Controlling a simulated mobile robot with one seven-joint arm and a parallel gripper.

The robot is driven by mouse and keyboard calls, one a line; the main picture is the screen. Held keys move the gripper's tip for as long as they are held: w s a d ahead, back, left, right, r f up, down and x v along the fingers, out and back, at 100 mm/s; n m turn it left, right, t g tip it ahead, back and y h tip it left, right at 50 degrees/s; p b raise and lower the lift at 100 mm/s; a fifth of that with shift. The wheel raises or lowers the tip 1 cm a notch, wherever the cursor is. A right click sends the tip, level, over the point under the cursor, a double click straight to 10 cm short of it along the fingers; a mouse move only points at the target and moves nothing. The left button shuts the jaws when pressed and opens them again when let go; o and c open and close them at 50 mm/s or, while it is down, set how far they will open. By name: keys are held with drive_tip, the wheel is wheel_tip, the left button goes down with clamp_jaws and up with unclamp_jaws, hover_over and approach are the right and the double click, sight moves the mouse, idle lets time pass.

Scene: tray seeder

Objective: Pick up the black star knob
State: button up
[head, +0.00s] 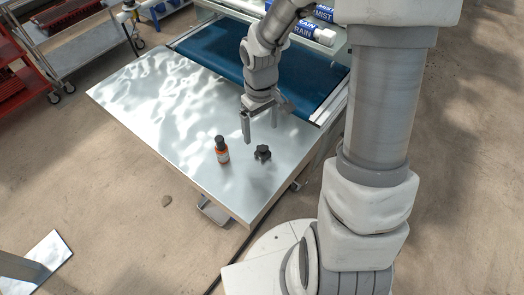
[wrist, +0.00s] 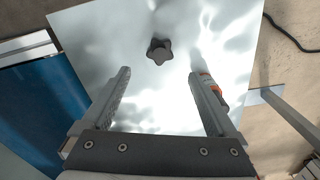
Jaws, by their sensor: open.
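The black star knob (head: 263,152) lies on the shiny metal table near its front corner. In the wrist view the knob (wrist: 159,51) sits ahead of the fingertips, roughly centred between them. My gripper (head: 260,132) is open and empty, above the table and behind the knob in the head view. Its two fingers also show in the wrist view (wrist: 158,78), apart from the knob.
The metal table (head: 165,105) is otherwise clear. A blue belt (head: 220,55) lies behind.

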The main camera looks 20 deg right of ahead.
sight(263, 148)
drive_tip(key=f, duration=0.2)
drive_tip(key=f+b, duration=0.1)
drive_tip(key=f, duration=0.4)
drive_tip(key=shift+s+d+f+b, duration=0.15)
drive_tip(key=shift+s+f+b, duration=0.15)
drive_tip(key=shift+s, duration=0.05)
drive_tip(key=shift+r, duration=0.1)
drive_tip(key=c, duration=1.4)
